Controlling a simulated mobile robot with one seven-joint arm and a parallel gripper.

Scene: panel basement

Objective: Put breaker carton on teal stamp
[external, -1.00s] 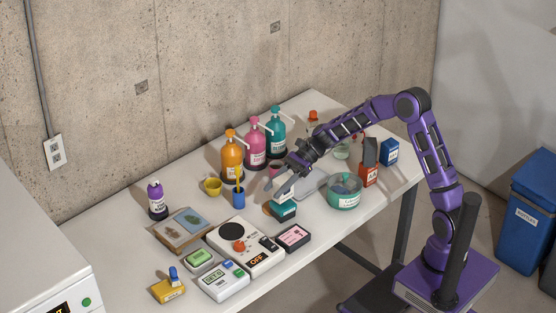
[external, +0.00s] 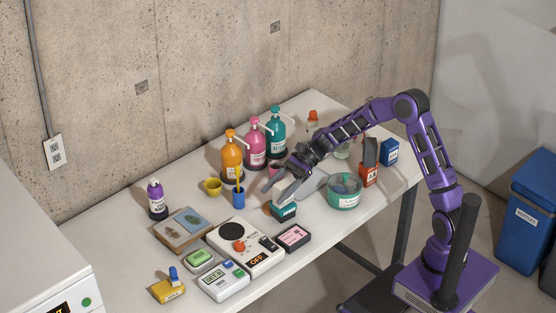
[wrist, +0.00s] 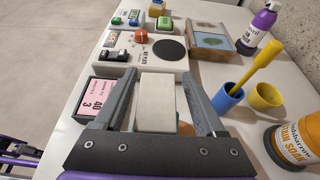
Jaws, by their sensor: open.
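My gripper (external: 271,196) is open, with one finger on each side of the carton and gaps visible; the far ends are partly hidden. The teal stamp (external: 194,217) is a flat blue-green patch on a brown board, left of the carton. It also shows in the wrist view (wrist: 214,42), beside a tan patch with a leaf shape.
A pink-labelled dark box (external: 294,236) sits close in front of the carton. A white panel with a switch (external: 243,249) lies front left. The blue cup (external: 239,200), yellow cup (external: 212,186) and pump bottles stand behind.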

